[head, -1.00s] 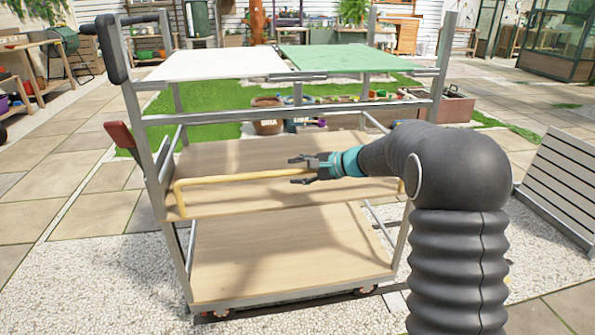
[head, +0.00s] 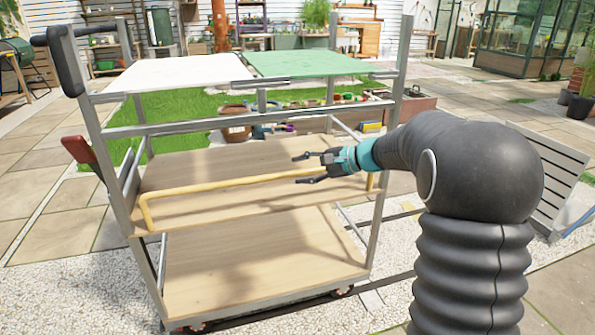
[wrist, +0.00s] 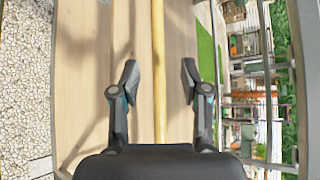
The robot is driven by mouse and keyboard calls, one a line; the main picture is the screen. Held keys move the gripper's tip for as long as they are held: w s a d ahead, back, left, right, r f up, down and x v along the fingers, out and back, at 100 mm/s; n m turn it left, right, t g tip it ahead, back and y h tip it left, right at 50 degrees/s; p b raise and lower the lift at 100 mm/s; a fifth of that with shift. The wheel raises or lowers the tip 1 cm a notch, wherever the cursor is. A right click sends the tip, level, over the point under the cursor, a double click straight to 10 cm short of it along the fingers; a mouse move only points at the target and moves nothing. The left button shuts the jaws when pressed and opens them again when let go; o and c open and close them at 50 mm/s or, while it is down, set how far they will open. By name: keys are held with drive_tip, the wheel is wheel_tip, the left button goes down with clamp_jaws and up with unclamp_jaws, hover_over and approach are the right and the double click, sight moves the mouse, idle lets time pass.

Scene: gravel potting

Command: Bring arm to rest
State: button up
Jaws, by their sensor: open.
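My gripper (head: 306,168) is open, with its fingers pointing left in the head view. It is in front of the middle shelf of a wheeled cart and appears to hold nothing. In the wrist view my gripper (wrist: 158,85) has its two fingers spread apart. A yellow rail (head: 225,183) along the cart's near side runs between the fingers in that picture, and the rail also shows in the wrist view (wrist: 158,60). I cannot tell how far the rail is from the fingers; no contact shows.
The cart has a white top panel (head: 180,73), a green top panel (head: 305,64), a wooden middle shelf (head: 200,165) and a wooden lower shelf (head: 250,262). A red lever (head: 77,149) juts from its left side. A slatted grey panel (head: 560,175) stands at right. Paving lies left.

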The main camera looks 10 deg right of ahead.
drive_tip(key=s+d+f+n+g+h, duration=0.3)
drive_tip(key=s+f+h, duration=0.2)
drive_tip(key=s+f, duration=0.5)
drive_tip(key=s+d+r+n+h, duration=0.1)
drive_tip(key=s+r+n+h, duration=0.1)
drive_tip(key=s, duration=0.7)
drive_tip(key=s+d+r+n+t+h, duration=0.1)
drive_tip(key=s+r+n+h, duration=0.1)
drive_tip(key=s, duration=0.8)
drive_tip(key=s+d+r+n+t+h, duration=0.1)
drive_tip(key=s+r+n+h, duration=0.1)
drive_tip(key=s, duration=0.7)
drive_tip(key=shift+s+d+r+n+h, duration=0.2)
drive_tip(key=shift+d+n+h, duration=0.2)
drive_tip(key=shift+n, duration=0.5)
drive_tip(key=shift+d, duration=0.1)
